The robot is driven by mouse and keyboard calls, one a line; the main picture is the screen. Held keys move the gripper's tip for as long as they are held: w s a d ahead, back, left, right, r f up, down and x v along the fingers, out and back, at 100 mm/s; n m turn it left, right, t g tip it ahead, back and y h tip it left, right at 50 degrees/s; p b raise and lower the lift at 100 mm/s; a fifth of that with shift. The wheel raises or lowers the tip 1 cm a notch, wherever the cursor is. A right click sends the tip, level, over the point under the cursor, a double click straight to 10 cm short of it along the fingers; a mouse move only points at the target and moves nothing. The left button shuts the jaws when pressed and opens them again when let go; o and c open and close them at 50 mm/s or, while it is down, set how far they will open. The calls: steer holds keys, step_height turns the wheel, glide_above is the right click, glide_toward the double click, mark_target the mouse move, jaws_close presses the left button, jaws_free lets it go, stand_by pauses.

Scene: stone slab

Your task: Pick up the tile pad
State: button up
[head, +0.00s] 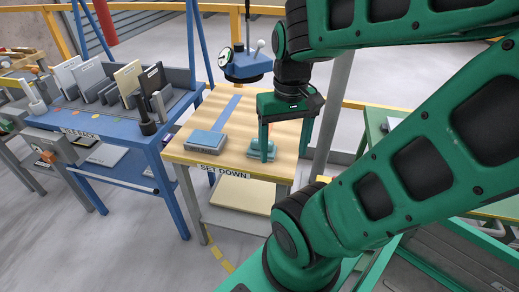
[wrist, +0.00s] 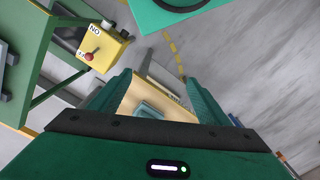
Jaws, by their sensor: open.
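A small teal-grey block (head: 254,149), which looks like the tile pad, lies on the wooden top of the set-down table (head: 225,110). My gripper (head: 281,156) is open and points down over the table's right part, one finger in front of the block. In the wrist view, a teal block (wrist: 150,111) shows beyond and between the two open fingers (wrist: 156,78). Whether the fingers reach down to its level I cannot tell.
A blue rack (head: 105,124) with upright tiles stands left of the table. A yellow box with a red knob (wrist: 102,45) shows in the wrist view. Green frames stand at right.

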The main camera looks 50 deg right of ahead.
steer(key=w+d+f+n, duration=0.2)
steer(key=w+d+n, duration=0.1)
steer(key=w, duration=0.3)
steer(key=w+d+f+n, duration=0.2)
steer(key=w+d+n, duration=0.2)
steer(key=w, duration=0.1)
steer(key=w+d+f+n, duration=0.2)
steer(key=w+d+n, duration=0.2)
steer(key=w, duration=0.2)
steer(key=shift+w+n, duration=0.3)
steer(key=shift+w+d+f, duration=0.1)
steer(key=shift+w+f, duration=0.1)
steer(key=shift+f, duration=0.4)
step_height(320, 180, down, 10)
steer(key=shift+w+d, duration=0.1)
steer(key=shift+w, duration=0.05)
steer(key=shift+c, duration=0.3)
steer(key=c, duration=1.2)
steer(key=shift+r, duration=0.1)
steer(key=shift+c, duration=0.2)
